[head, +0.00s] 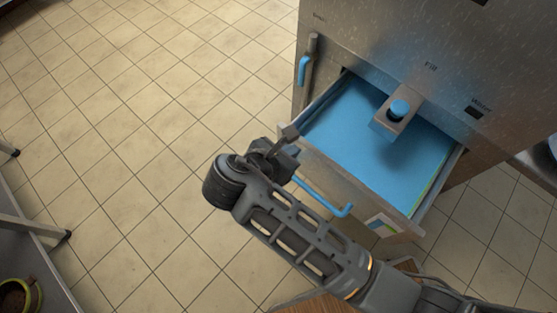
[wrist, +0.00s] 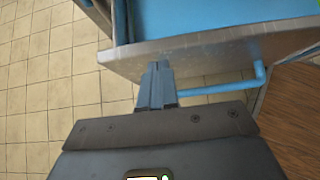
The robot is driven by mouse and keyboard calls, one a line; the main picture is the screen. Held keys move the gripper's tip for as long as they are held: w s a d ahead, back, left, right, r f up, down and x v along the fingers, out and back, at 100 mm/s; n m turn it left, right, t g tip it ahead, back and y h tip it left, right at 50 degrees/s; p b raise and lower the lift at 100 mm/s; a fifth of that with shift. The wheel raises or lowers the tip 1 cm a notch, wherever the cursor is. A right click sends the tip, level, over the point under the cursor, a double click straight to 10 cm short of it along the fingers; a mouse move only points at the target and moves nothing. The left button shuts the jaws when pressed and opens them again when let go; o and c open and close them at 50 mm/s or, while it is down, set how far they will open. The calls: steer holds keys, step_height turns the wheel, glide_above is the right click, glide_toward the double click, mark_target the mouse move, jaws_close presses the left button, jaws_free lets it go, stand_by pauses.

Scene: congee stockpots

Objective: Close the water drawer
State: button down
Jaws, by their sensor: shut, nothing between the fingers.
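The water drawer (head: 350,136) is pulled out of the steel cabinet and has a blue inside. Its front panel carries a blue bar handle (head: 323,196). In the wrist view the drawer front (wrist: 215,50) crosses the top, with the blue handle (wrist: 225,87) just below it. My gripper (head: 288,143) is at the left end of the drawer front in the head view. In the wrist view its fingers (wrist: 157,75) are shut and empty, with tips at the front panel, left of the handle's right bend. I cannot tell whether they touch the panel.
The steel cabinet (head: 405,40) stands behind the drawer, with a blue-topped spout (head: 398,110) over it and a vertical blue handle (head: 303,70) at its left side. A shelf (head: 30,250) stands at the lower left.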

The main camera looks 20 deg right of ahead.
steer(key=shift+w+d, duration=0.2)
steer(key=shift+d, duration=0.2)
steer(key=shift+w+d+r+p, duration=0.15)
steer(key=shift+w+d+p, duration=0.05)
steer(key=shift+d+p, duration=0.25)
steer(key=w+d+p, duration=0.4)
steer(key=w+d, duration=0.2)
steer(key=d, duration=0.4)
steer(key=w+d+p, duration=0.4)
steer(key=w+d, duration=0.2)
steer(key=d, duration=0.5)
steer(key=shift+p, duration=0.4)
